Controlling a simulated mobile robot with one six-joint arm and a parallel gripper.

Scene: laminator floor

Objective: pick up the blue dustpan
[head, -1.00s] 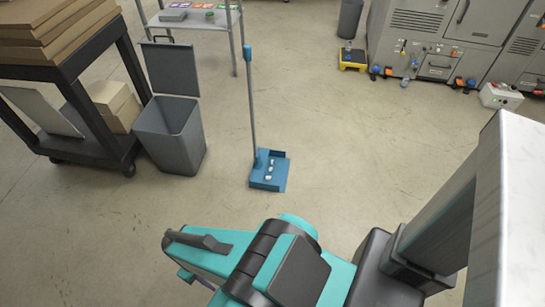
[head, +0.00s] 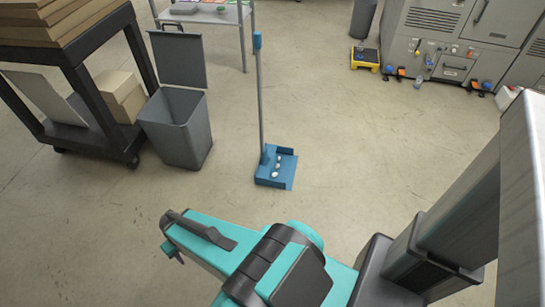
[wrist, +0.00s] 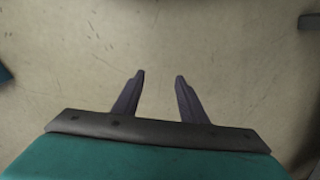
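The blue dustpan (head: 287,181) stands on the floor near the middle of the head view, with a long grey upright handle topped by a blue grip. A few small white pieces lie in its pan. My gripper (wrist: 159,76) shows in the wrist view with its two dark fingers apart and nothing between them, over bare floor. In the head view my teal arm is in the foreground, nearer than the dustpan and apart from it. A dark blue edge shows at the far left of the wrist view; I cannot tell what it is.
A grey bin (head: 176,139) with its lid raised stands left of the dustpan, beside a dark cart (head: 97,123) with boxes. A table (head: 205,17) stands behind. The floor around the dustpan's right is clear.

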